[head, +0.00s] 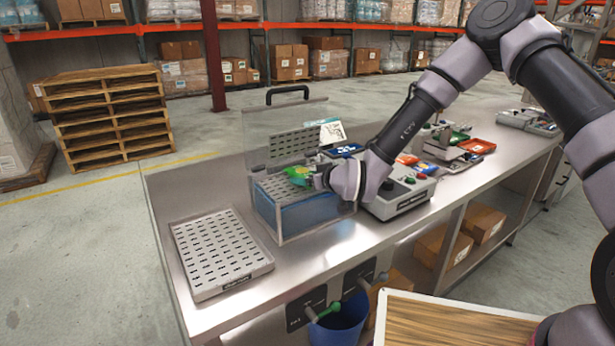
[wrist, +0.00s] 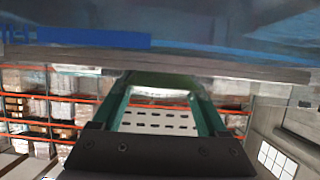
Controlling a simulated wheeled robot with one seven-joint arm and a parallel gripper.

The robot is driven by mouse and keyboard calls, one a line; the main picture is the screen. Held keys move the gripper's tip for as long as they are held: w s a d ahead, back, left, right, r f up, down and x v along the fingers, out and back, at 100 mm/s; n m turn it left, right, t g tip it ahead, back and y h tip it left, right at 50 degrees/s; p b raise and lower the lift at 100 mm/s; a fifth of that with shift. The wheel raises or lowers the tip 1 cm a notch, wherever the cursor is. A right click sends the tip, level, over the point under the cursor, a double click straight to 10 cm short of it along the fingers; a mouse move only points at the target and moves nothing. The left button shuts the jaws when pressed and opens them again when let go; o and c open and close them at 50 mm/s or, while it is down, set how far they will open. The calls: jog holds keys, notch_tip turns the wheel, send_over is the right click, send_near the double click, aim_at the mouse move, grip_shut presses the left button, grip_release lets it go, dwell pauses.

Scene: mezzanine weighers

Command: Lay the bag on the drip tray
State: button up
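The drip tray (head: 222,252) is a pale, slotted, shallow tray lying bare on the left end of the steel bench. The bag (head: 297,175) is a small green pack with a pale patch, at my gripper's fingertips over the slotted top of a blue-water tank. In the wrist view the bag (wrist: 163,83) spans the gap between the two teal fingers, which look shut on it. My gripper (head: 312,178) reaches in from the right, low over the tank. The bag's underside is hidden, so I cannot tell whether it touches the slotted top.
The clear tank (head: 305,217) stands right of the tray, its handled lid (head: 287,115) raised behind. A grey control box (head: 403,194) with buttons stands right of the tank. Coloured packs and weighers sit farther right. A blue bin (head: 340,322) stands below the bench front.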

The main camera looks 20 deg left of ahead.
jog(key=shift+o, duration=1.1)
